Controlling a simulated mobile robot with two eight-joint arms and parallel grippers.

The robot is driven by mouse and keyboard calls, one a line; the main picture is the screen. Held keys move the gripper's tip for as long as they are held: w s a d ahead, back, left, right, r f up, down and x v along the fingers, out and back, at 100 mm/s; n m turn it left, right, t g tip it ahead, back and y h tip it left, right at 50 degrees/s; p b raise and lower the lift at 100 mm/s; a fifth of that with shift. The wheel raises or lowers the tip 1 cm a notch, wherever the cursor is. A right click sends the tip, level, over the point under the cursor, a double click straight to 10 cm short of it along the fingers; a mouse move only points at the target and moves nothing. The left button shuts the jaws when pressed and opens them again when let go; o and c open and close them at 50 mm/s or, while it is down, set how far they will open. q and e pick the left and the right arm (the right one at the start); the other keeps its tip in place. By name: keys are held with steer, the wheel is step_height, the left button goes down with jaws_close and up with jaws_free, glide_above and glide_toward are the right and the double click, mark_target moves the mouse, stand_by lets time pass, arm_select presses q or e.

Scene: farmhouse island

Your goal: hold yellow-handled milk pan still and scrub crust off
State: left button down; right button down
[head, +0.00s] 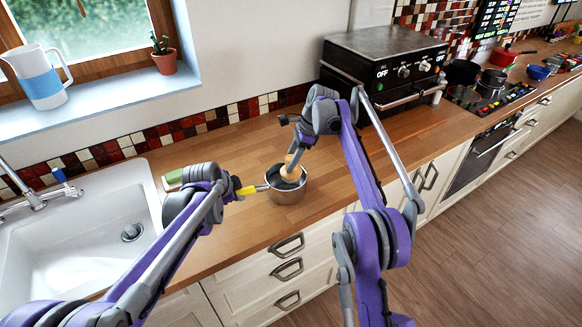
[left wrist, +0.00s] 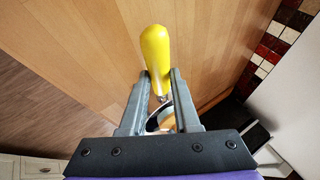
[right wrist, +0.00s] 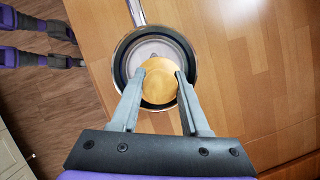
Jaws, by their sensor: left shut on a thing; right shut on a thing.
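The milk pan (head: 287,190) is a small metal pot with a dark inside, standing on the wooden counter to the right of the sink. Its yellow handle (head: 248,190) points left; it also shows in the left wrist view (left wrist: 155,48). My left gripper (left wrist: 160,78) is shut on the handle. My right gripper (right wrist: 163,74) is shut on a round tan scrubber (right wrist: 160,82), held inside the pan (right wrist: 120,62). The scrubber also shows in the head view (head: 291,172). A pale patch shows on the pan floor beside the scrubber; the rest is hidden under it.
A white sink (head: 90,225) is at the left, with a green and white sponge (head: 173,178) near its right edge. A black oven (head: 385,75) stands behind on the right. The counter (head: 225,245) around the pan is mostly clear.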

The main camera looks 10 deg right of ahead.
steer(key=shift+r, duration=0.25)
steer(key=shift+r, duration=1.5)
